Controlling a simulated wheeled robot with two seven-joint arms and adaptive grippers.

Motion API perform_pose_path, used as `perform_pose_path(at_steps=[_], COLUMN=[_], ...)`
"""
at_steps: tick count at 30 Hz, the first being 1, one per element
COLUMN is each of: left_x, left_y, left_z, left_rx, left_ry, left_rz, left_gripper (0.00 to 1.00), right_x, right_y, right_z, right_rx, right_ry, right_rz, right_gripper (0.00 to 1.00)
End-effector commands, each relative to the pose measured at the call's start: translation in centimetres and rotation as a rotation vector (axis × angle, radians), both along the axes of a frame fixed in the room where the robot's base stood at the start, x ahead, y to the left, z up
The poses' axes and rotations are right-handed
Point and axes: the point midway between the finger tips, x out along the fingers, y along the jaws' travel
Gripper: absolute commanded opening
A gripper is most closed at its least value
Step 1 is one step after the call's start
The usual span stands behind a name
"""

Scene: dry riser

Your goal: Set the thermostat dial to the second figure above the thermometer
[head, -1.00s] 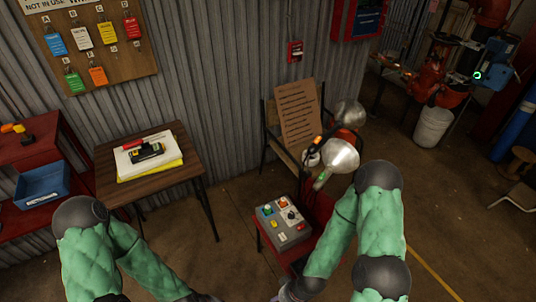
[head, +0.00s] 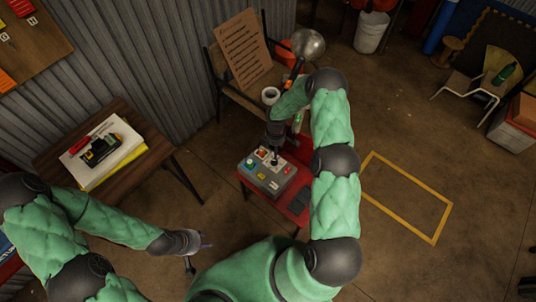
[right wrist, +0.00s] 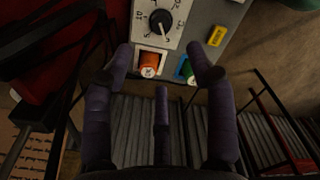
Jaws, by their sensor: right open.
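The grey control box (head: 268,173) sits on a small red table in the head view. The thermostat dial (right wrist: 161,22) is a black knob with a pale mark on a white plate at the top of the right wrist view. The figures around it appear turned and are partly cut off. My right gripper (right wrist: 163,62) is open and empty over the box, with its fingertips below the dial in the picture and apart from it. I cannot make out the thermometer. My left gripper (head: 203,244) is open and empty, low and left of the box.
An orange button (right wrist: 150,63) and a green button (right wrist: 187,70) lie near my right fingertips. A wooden table (head: 150,171) with papers and a yellow-black device stands left. A chair (head: 225,92) with a cardboard sign and a lamp (head: 307,45) stand behind the box.

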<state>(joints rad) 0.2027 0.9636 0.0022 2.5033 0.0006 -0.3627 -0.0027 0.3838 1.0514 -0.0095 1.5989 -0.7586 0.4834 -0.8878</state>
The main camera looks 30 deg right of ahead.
Motion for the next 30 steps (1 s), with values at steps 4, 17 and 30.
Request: perform_pose_path(at_steps=[4, 17, 30], left_x=[-0.1, 0.0, 0.0], left_y=[0.0, 0.0, 0.0], left_z=[-0.6, -2.8, -3.2], left_rx=[0.000, 0.000, 0.000], left_ry=[0.002, 0.001, 0.000], left_rz=[-0.001, 0.000, 0.000], left_gripper=[0.40, 0.40, 0.40], right_x=[-0.1, -0.1, 0.0], right_y=[0.1, 0.1, 0.1], right_z=[-1.8, -8.9, -10.7], right_rx=[0.001, 0.002, 0.002], right_ry=[0.004, 0.001, -0.001], right_rz=[0.001, -0.001, -0.002], right_gripper=[0.56, 0.56, 0.56])
